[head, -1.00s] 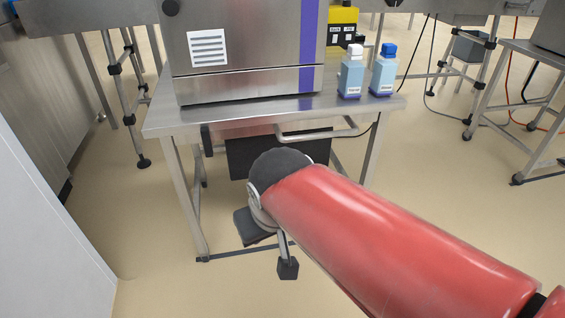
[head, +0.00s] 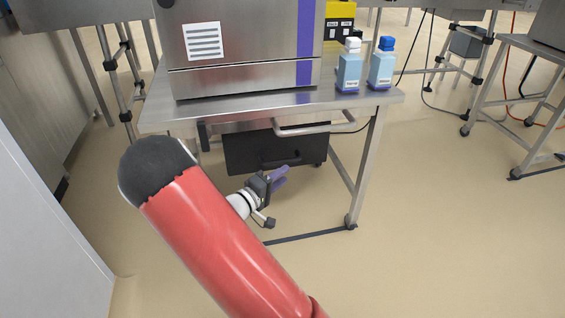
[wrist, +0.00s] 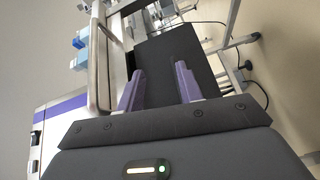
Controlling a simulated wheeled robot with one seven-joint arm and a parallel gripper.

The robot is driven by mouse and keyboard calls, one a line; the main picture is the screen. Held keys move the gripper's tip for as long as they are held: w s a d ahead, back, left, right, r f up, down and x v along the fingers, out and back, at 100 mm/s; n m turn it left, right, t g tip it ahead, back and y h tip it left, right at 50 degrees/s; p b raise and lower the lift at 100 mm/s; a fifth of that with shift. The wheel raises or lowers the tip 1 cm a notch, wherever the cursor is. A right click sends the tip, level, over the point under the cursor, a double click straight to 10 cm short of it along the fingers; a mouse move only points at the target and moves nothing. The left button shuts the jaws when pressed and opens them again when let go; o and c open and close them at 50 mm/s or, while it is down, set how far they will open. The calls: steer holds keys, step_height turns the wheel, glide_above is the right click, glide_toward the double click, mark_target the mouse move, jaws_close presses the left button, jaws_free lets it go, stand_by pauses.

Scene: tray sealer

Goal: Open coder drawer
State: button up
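In the wrist view my gripper (wrist: 160,82) is open and empty, with the dark drawer front (wrist: 165,58) beyond the fingertips. The handle is not clear in that view.
A bent steel rail (head: 315,129) runs under the tabletop edge above the drawer; it also shows in the wrist view (wrist: 94,60), left of the fingers. A steel machine (head: 240,45) and two blue bottles (head: 348,68) stand on the table (head: 200,112).

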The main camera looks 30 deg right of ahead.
mark_target(282, 161)
steer(key=w+a+f+n+t, duration=0.2)
steer(key=w+n+t, duration=0.1)
steer(key=w+t, duration=0.1)
steer(key=x, duration=0.8)
steer(key=shift+d+f, duration=0.15)
steer(key=shift+f, duration=0.1)
jaws_close()
